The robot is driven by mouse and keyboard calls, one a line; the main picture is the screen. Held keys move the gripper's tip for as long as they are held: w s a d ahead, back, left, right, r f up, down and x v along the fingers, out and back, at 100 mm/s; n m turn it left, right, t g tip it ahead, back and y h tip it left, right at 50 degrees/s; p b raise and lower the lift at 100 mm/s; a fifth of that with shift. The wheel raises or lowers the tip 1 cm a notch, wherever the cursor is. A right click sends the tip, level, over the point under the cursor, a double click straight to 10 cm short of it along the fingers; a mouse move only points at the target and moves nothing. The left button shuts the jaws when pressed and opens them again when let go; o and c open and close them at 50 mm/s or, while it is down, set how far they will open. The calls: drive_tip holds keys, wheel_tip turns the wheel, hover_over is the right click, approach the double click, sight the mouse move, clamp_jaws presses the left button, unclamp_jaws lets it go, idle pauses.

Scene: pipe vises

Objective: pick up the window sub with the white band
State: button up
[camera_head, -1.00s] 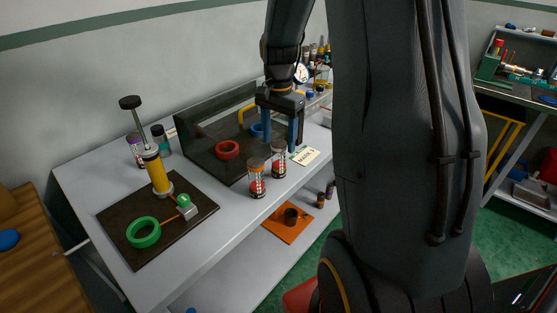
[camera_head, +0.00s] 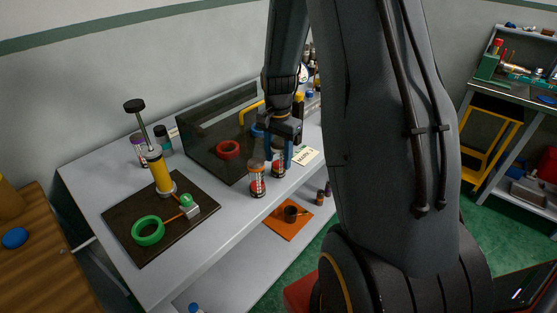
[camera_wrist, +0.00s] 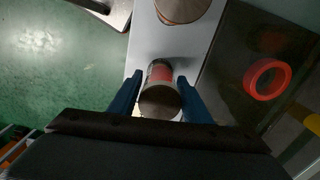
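Two window subs stand upright on the grey bench, each a clear-sided cylinder with red and whitish parts. The nearer one (camera_head: 257,181) stands to the left, and the other (camera_head: 278,169) is a little behind and to the right. My gripper (camera_head: 279,158) is at the right-hand one, pointing down, and partly hides it. In the wrist view, the blue fingers of my gripper (camera_wrist: 160,80) are open on both sides of this sub (camera_wrist: 160,99), with narrow gaps visible. The other sub (camera_wrist: 182,8) is at the wrist view's top edge. I cannot clearly tell which carries the white band.
A dark tray with a red ring (camera_head: 229,150) is behind the subs. A dark mat (camera_head: 125,222) with a yellow pump (camera_head: 160,175) and green ring (camera_head: 148,230) lies left. Two more cylinders (camera_head: 139,151) stand behind the pump. A tag (camera_head: 306,155) lies to the right.

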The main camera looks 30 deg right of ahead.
clamp_jaws()
drive_tip(key=shift+r, duration=0.1)
